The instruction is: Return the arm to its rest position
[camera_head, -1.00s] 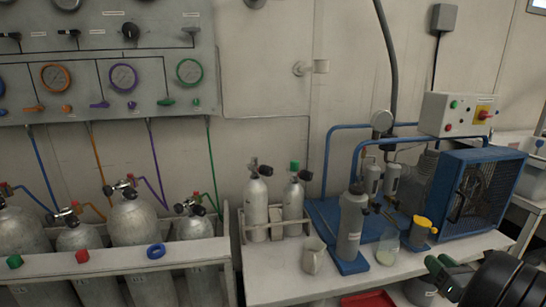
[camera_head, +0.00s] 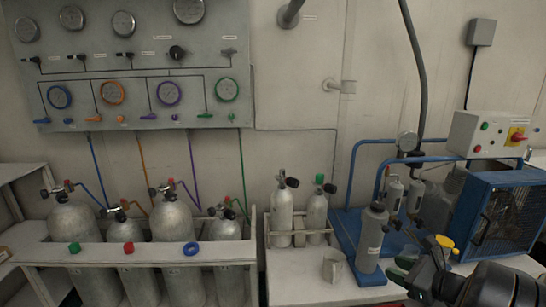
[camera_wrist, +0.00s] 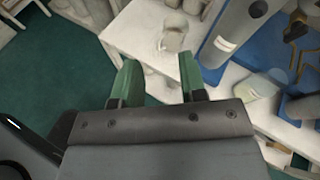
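My gripper (camera_head: 408,276) shows at the lower right of the head view, above the front of the bench near the compressor. In the wrist view my gripper (camera_wrist: 160,80) has two green fingers spread well apart with nothing between them, so it is open and empty. A small metal jug (camera_head: 333,266) stands on the white bench (camera_head: 290,279); in the wrist view the jug (camera_wrist: 174,38) lies beyond the fingertips, apart from them. My arm enters from the lower right corner, and most of it is out of view.
A blue-framed compressor (camera_head: 505,215) stands right of my gripper, and a grey filter cylinder (camera_head: 371,240) stands to its left. Two small bottles (camera_head: 283,212) stand in a rack. Large cylinders (camera_head: 176,222) line the left under the gauge panel (camera_head: 140,65). Green floor (camera_wrist: 45,70) shows clear at left.

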